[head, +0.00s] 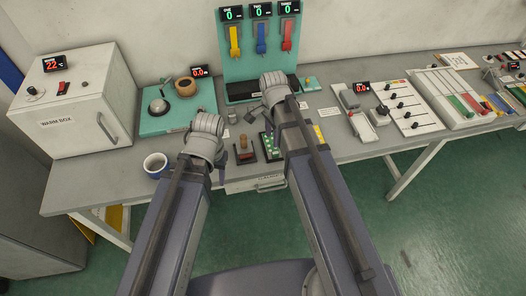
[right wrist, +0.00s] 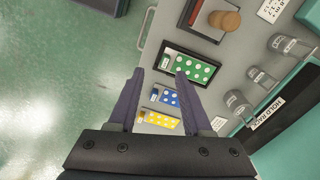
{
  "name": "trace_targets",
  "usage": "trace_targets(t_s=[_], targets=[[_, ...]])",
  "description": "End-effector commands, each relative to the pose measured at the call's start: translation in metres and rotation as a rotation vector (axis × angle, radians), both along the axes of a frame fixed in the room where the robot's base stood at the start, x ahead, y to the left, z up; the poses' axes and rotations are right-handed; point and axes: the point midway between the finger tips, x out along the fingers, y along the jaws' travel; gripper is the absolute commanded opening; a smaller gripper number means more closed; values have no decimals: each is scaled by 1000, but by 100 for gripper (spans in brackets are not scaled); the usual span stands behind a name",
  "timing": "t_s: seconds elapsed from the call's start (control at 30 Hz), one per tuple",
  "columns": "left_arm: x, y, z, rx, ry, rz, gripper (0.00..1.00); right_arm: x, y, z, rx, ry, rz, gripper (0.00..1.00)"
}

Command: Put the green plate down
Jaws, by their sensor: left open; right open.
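The green plate (right wrist: 196,69) with white dots lies in a dark-rimmed tray (right wrist: 168,50) on the bench. In the head view the green plate (head: 267,145) shows beside my right arm. My right gripper (right wrist: 158,75) is open, with nothing between its fingers. Its right fingertip appears near the tray's lower edge; I cannot tell the height gap.
A blue dotted plate (right wrist: 166,97) and a yellow one (right wrist: 157,120) lie beside the tray. The wooden-handled stamp (right wrist: 224,20) stands on the other side. A mug (head: 155,165) sits near the bench's front edge.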

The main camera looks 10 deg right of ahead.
Motion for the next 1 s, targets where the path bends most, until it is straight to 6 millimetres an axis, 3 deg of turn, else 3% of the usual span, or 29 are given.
trace_targets(t_s=[0.03, 0.3, 0.5, 0.7, 1.0], targets=[[0, 0, 0, 0, 0, 0, 50, -17, 13, 0, -7, 6, 143, 49], [0, 0, 0, 0, 0, 0, 50, -84, 62, 1, -39, 59, 1006, 49], [0, 0, 0, 0, 0, 0, 50, -115, 79, 1, -48, 95, 1433, 49], [0, 0, 0, 0, 0, 0, 50, -125, 84, 2, -50, 112, 1592, 49], [0, 0, -1, 0, 0, 0, 50, -124, 84, 0, -49, 112, 1599, 49]])
